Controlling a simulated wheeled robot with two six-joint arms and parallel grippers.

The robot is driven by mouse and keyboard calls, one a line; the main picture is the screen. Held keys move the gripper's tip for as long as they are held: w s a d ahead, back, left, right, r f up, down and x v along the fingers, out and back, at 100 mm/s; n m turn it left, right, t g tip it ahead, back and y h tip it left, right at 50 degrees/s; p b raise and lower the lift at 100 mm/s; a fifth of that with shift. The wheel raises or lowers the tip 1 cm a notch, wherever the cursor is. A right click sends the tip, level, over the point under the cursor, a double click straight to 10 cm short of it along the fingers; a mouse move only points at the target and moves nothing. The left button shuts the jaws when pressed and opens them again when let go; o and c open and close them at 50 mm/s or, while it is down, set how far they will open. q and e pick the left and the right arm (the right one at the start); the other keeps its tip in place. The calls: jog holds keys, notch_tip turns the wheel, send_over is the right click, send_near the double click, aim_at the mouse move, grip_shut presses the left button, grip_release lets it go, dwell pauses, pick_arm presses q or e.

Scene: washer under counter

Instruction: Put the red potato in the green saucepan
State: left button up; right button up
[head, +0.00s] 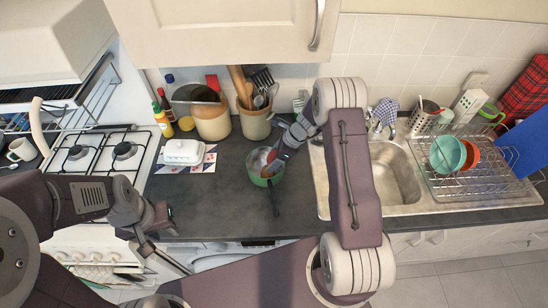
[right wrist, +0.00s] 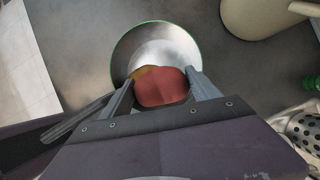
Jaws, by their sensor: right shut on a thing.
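The green saucepan (head: 258,179) stands on the dark counter left of the sink, its dark handle pointing to the front. In the right wrist view its green rim and bare metal inside (right wrist: 155,45) show beyond the fingers. My right gripper (head: 272,160) is over the saucepan, shut on the red potato (right wrist: 162,92), which sits between the fingers against the pan's opening. An orange-brown patch shows beside the potato; I cannot tell what it is. How far the potato is above the pan's bottom is unclear. My left gripper (head: 152,238) is low, near the counter's front edge; its fingers are unclear.
A white butter dish (head: 184,151) is left of the saucepan, and a utensil crock (head: 256,122) is behind it. The sink (head: 398,182) and a dish rack (head: 470,172) are to the right, a gas hob (head: 98,152) to the left. Counter is clear around the pan's handle.

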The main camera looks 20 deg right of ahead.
jog(key=shift+f+b, duration=0.3)
jog(key=shift+f, duration=0.2)
jog(key=o, duration=1.1)
jog(key=shift+o, duration=0.2)
jog(key=shift+r, duration=0.1)
